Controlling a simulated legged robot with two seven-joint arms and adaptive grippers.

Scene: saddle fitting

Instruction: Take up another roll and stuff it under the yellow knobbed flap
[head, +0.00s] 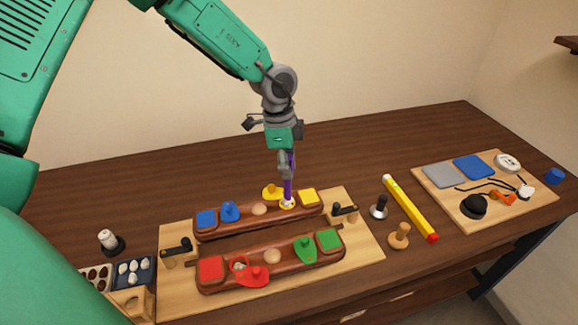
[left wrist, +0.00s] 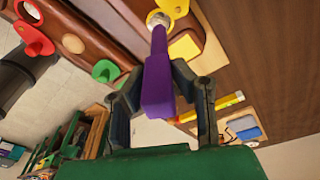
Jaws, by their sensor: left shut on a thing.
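My left gripper (head: 286,165) is shut on a purple tool (left wrist: 158,85), which points down with its narrow end at a pale, yellow-rimmed opening (head: 288,203) in the far brown panel. Something whitish shows at that opening in the left wrist view (left wrist: 158,19); I cannot tell how deep the tip is. The yellow knobbed flap (head: 271,192) is swung aside, just behind and left of the opening. A yellow square pad (head: 309,196) lies right of it. Several white rolls (head: 132,270) lie in a dark tray at the left. My right gripper is out of view.
The near brown panel (head: 273,264) carries red and green flaps. Black-handled clamps (head: 343,209) stand at the board's ends. A yellow level (head: 410,208), a black-handled tool (head: 380,207) and a wooden knob (head: 399,236) lie to the right, before another board (head: 447,202). The table behind is clear.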

